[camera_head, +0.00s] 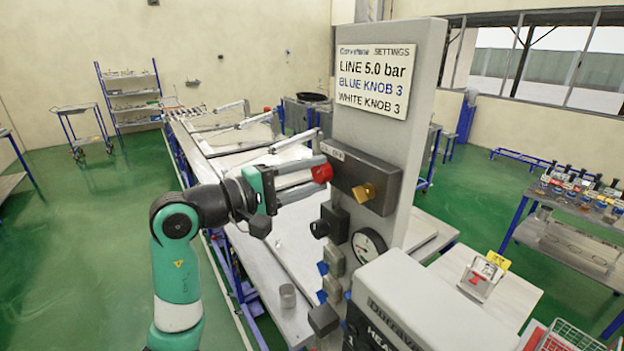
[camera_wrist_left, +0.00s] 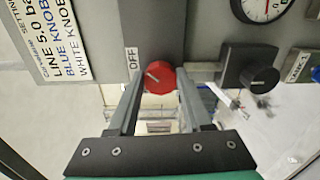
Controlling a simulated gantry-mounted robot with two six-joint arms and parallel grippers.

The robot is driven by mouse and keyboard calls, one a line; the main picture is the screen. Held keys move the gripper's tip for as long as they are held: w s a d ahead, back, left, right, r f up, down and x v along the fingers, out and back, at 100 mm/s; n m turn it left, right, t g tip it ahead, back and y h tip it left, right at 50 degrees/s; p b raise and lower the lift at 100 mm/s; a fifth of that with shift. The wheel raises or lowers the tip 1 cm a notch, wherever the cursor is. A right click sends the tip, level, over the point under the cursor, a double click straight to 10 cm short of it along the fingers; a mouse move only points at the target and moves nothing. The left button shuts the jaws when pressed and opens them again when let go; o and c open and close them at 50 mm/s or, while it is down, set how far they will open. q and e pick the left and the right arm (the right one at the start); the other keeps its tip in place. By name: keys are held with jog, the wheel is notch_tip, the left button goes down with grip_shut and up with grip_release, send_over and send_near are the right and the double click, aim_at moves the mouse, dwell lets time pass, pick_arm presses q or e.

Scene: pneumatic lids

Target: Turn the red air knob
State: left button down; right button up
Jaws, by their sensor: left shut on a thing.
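The red air knob (camera_head: 322,172) sits on a dark box (camera_head: 350,178) on the grey upright panel (camera_head: 412,75). My left gripper (camera_head: 316,174) reaches it from the left, with its fingers shut on the knob. In the left wrist view the red knob (camera_wrist_left: 158,77) shows between the two fingertips (camera_wrist_left: 158,84), with a white pointer line on its face. An "OFF" label (camera_wrist_left: 132,60) is beside it. My right gripper is not in view.
A yellow knob (camera_head: 364,192) is on the same box. A dark knob (camera_head: 320,229) and a pressure gauge (camera_head: 368,245) are lower on the panel. A settings sign (camera_head: 375,80) is above. A conveyor table (camera_head: 300,310) runs behind.

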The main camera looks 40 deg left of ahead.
pick_arm(q)
jog(key=shift+d+m, duration=0.1)
jog(key=shift+m, duration=0.4)
jog(key=shift+c, duration=1.6)
grip_release()
jog(key=b+v, duration=0.2)
jog(key=v, duration=0.9)
jog(key=shift+s+b, duration=0.3)
jog(key=shift+b, duration=0.1)
